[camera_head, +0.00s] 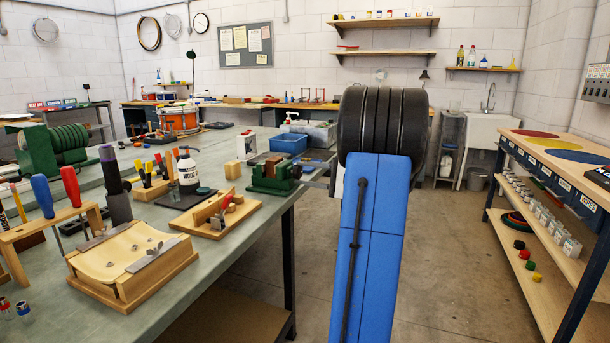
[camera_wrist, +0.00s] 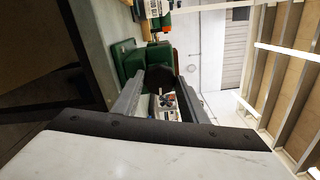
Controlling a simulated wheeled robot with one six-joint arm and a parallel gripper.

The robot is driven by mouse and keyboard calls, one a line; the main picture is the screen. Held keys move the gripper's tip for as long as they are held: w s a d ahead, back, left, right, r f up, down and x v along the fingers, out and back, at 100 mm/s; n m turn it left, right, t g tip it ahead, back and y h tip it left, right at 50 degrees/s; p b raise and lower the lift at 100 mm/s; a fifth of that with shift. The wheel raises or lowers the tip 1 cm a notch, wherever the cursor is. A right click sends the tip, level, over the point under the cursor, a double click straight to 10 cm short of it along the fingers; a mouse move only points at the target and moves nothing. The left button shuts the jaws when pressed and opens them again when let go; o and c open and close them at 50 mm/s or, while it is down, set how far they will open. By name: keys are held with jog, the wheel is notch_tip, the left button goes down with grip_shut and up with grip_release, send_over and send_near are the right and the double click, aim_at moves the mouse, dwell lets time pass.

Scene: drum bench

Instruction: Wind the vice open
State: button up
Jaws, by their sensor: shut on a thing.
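The green vice (camera_head: 268,181) stands at the right edge of the bench, with brown jaw faces on top. Whether its jaws are apart is too small to tell. In the wrist view, the vice's green body (camera_wrist: 133,62) is just beyond my fingers. My gripper (camera_wrist: 160,88) is shut on the vice's dark handle knob (camera_wrist: 160,76), one grey finger on each side of it. In the head view, my blue arm hides most of the gripper at the right of the vice.
A shelf rack (camera_head: 560,215) stands at the right. The floor (camera_head: 450,285) between is clear.

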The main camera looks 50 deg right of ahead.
jog(key=n, duration=1.1)
jog(key=shift+c, duration=0.2)
jog(key=shift+o, duration=0.2)
jog(key=shift+n, duration=2.1)
jog(key=o, duration=1)
jog(key=shift+w+f, duration=0.1)
jog(key=shift+o, duration=0.2)
jog(key=v, duration=1.7)
jog(key=shift+s, duration=0.25)
